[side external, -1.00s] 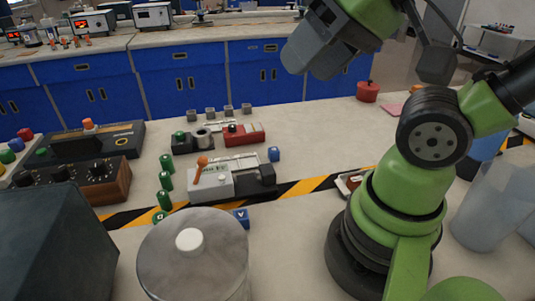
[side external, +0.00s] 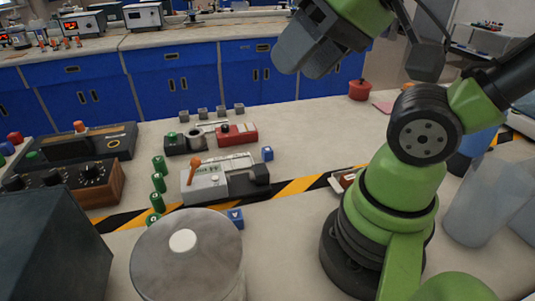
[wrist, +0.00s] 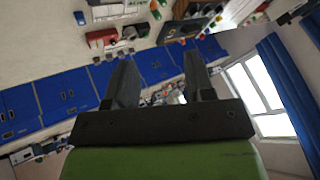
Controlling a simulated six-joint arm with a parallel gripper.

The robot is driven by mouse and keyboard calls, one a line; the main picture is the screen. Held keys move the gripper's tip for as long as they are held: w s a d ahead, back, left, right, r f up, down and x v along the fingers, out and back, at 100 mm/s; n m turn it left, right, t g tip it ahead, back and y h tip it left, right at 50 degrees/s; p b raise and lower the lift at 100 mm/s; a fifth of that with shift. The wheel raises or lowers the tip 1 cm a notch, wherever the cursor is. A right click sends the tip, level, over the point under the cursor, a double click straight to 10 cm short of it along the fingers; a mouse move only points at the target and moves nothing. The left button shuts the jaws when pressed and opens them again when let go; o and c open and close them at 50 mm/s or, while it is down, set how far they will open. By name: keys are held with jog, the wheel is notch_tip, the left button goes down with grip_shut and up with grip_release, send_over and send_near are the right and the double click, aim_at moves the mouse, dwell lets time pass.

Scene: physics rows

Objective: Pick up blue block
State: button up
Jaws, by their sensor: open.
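My gripper (side external: 303,55) is raised high above the bench, well away from both blocks. In the wrist view its two fingers (wrist: 160,75) are apart with nothing between them.
The lidded container (side external: 187,250) stands at the front. The lever device (side external: 210,183), several green cylinders (side external: 158,182) and a red device (side external: 237,135) stand near the blocks. A red pot (side external: 360,90) is at the back right. The bench right of the farther block is clear.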

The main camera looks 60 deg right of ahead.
jog(key=shift+o, duration=0.2)
jog(key=shift+o, duration=0.5)
jog(key=shift+w, duration=0.1)
